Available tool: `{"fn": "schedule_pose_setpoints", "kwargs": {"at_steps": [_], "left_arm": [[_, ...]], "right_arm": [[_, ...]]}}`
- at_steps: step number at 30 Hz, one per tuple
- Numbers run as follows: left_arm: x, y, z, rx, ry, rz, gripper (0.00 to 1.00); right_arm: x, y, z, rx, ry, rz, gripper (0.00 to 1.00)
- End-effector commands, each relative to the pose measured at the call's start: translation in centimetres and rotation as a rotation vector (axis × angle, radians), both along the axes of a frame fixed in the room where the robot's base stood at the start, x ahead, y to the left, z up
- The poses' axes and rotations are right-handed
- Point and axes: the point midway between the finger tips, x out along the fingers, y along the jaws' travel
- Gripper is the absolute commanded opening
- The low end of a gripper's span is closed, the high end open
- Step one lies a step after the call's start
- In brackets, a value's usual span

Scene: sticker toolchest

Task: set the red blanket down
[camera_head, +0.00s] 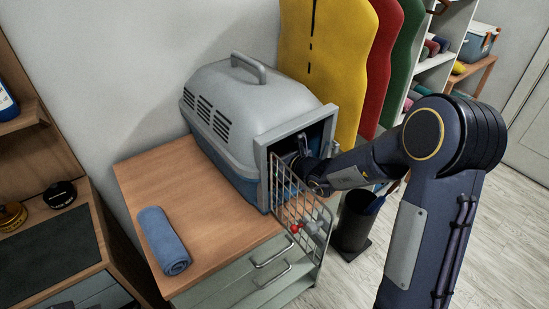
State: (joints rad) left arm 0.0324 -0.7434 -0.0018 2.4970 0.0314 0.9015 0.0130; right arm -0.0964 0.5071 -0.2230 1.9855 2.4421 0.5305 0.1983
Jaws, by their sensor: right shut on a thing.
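A grey pet carrier (233,115) stands on the wooden top of a chest. Its wire door (301,205) hangs open at the front. My right arm comes in from the right, and my right gripper (303,160) is inside the carrier's opening. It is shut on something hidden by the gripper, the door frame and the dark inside. No part of a red blanket clearly shows. My left gripper is out of view.
A rolled blue cloth (163,240) lies on the chest top (205,235) left of the door. Yellow, red and green boards stand behind the carrier. A dark bin (353,228) stands on the floor at right. The chest top's front middle is clear.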

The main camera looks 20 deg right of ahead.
Motion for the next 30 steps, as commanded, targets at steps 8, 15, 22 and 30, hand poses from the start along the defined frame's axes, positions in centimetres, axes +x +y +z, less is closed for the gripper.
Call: {"fn": "schedule_pose_setpoints", "kwargs": {"at_steps": [8,15,22,30], "left_arm": [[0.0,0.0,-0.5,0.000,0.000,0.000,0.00],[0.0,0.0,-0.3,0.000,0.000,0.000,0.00],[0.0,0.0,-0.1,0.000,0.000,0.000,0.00],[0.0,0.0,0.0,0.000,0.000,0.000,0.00]], "right_arm": [[0.0,0.0,-0.3,0.000,-0.001,0.001,0.35],[0.0,0.0,-0.2,-0.001,0.000,0.001,0.82],[0.0,0.0,-0.1,0.000,0.000,0.001,0.82],[-2.9,-1.2,1.4,0.000,-0.003,-0.002,0.82]]}}
